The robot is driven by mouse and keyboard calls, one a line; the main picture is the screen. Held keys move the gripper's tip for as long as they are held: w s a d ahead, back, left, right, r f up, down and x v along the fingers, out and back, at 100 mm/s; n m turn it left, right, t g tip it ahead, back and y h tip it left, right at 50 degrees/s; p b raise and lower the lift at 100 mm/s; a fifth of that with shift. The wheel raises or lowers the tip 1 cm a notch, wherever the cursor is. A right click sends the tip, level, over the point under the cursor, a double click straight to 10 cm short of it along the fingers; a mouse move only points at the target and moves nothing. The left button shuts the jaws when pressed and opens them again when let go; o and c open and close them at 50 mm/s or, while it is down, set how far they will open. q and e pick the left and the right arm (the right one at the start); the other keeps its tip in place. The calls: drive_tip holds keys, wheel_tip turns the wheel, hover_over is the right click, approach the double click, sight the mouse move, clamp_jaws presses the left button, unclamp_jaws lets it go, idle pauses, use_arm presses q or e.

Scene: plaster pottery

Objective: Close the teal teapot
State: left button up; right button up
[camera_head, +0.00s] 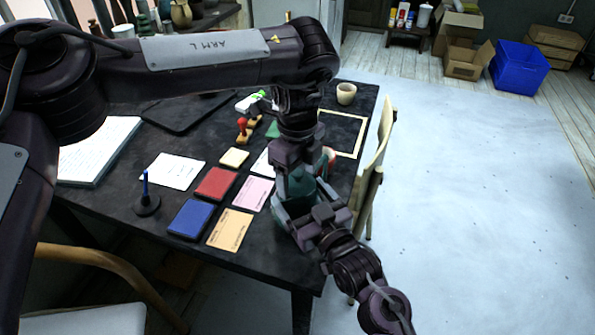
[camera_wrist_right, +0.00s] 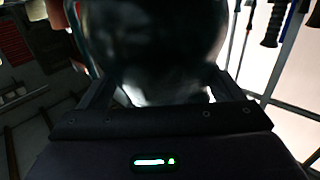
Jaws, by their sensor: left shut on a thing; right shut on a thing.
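The teal teapot (camera_head: 285,232) is at the table's front right edge, mostly hidden by my two grippers. My right gripper (camera_head: 300,214) comes from the lower right and is shut on its body. In the right wrist view the teapot's dark, glossy rounded body (camera_wrist_right: 150,45) fills the space between the fingers. My left gripper (camera_head: 298,180) reaches down from above, directly over the teapot, and is shut on a teal piece that appears to be the lid. The fingers hide whether the lid touches the rim.
Ink pads, red (camera_head: 216,183) and blue (camera_head: 191,217), and cards lie left of the grippers. A wooden frame (camera_head: 355,135) and cream cup (camera_head: 346,93) are at the table's back right. A chair (camera_head: 378,160) stands at the right edge.

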idle(0.5)
use_arm(q)
drive_tip(key=shift+r, duration=0.55)
drive_tip(key=shift+f, duration=0.6)
idle(0.9)
drive_tip(key=shift+s+f, duration=0.1)
drive_tip(key=shift+f, duration=0.15)
drive_tip(key=shift+c, duration=0.4)
use_arm(e)
drive_tip(key=shift+s+a, duration=0.1)
use_arm(q)
drive_tip(key=o, duration=1.2)
drive_tip(key=shift+r, duration=0.15)
